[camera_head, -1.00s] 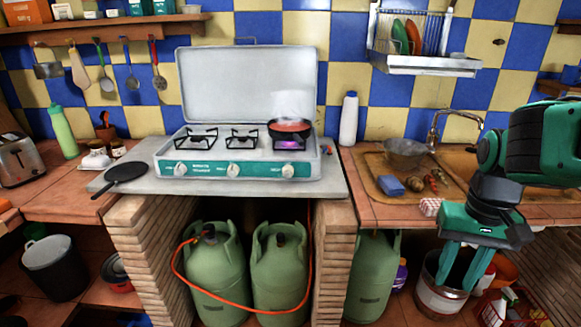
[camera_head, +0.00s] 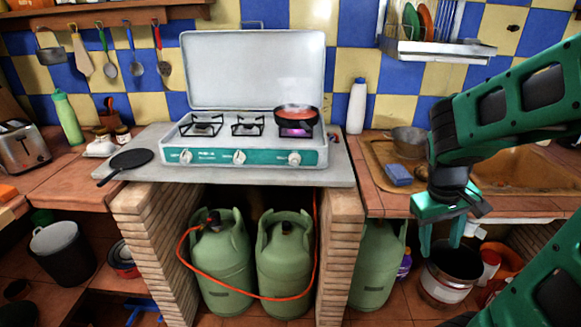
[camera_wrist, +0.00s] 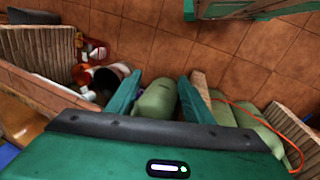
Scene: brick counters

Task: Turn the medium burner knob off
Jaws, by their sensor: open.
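The white gas stove (camera_head: 215,172) with an open lid stands on the middle counter. Its teal front panel carries a left knob (camera_head: 186,157), a middle knob (camera_head: 239,157) and a right knob (camera_head: 294,158). A red-filled pan (camera_head: 296,115) sits on the right burner, with a purple glow under it. The left burner (camera_head: 202,127) and middle burner (camera_head: 248,127) are bare and show no flame. My gripper (camera_head: 441,238) is open and empty, right of the stove and lower than its knobs, before the right counter. In the wrist view my gripper (camera_wrist: 160,88) points down; no knob shows there.
Green gas bottles (camera_head: 222,265) with an orange hose (camera_head: 270,297) stand below the stove between brick pillars (camera_head: 341,255). A black pan (camera_head: 131,158) lies left of the stove. A white bottle (camera_head: 357,106) and a blue sponge (camera_head: 398,175) are to its right.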

